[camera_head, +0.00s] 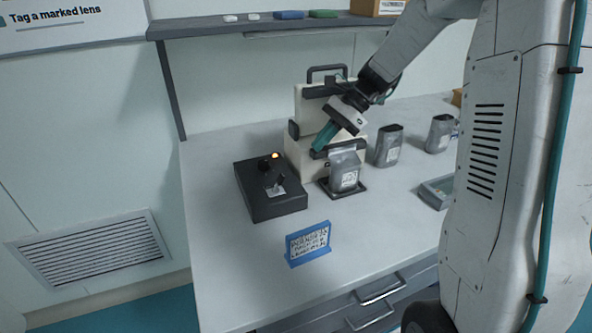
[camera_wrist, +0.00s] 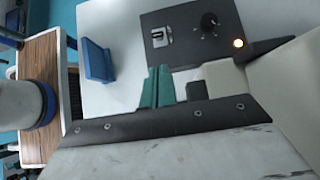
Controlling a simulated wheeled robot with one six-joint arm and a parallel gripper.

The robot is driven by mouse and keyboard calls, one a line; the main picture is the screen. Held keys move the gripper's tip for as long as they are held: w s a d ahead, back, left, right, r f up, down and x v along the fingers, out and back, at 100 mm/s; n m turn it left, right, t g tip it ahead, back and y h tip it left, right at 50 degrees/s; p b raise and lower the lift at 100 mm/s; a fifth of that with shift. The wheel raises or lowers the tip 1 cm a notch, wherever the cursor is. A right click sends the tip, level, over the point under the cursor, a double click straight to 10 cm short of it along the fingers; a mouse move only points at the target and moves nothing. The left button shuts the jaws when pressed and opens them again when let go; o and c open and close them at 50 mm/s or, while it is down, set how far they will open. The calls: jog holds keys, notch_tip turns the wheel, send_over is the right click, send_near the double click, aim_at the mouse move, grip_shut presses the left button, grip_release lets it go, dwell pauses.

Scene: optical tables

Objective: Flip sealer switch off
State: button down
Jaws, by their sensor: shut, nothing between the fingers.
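The black control box (camera_head: 262,203) stands on the bench left of the cream sealer (camera_head: 305,160). On its top are a toggle switch (camera_head: 276,187), a round knob (camera_head: 265,165) and a lit orange lamp (camera_head: 275,155). In the wrist view the box (camera_wrist: 185,55) is at the top, with the switch (camera_wrist: 161,37), the knob (camera_wrist: 208,24) and the glowing lamp (camera_wrist: 238,43). My gripper (camera_head: 320,146) has teal fingers, shut and empty, in front of the sealer and right of the box. The fingers (camera_wrist: 158,88) appear apart from the switch. The lever's exact tilt is too small to tell.
A grey pouch (camera_head: 345,171) stands on a black tray (camera_head: 343,193) before the sealer. More pouches (camera_head: 388,147) stand to the right. A blue-framed sign (camera_head: 308,244) stands near the front edge. The bench left of the sign is clear. A shelf (camera_head: 250,25) runs above the back.

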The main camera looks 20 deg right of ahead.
aim_at(280, 179)
jog(key=shift+a, duration=0.1)
jog(key=x, duration=1)
jog(key=shift+r, duration=0.15)
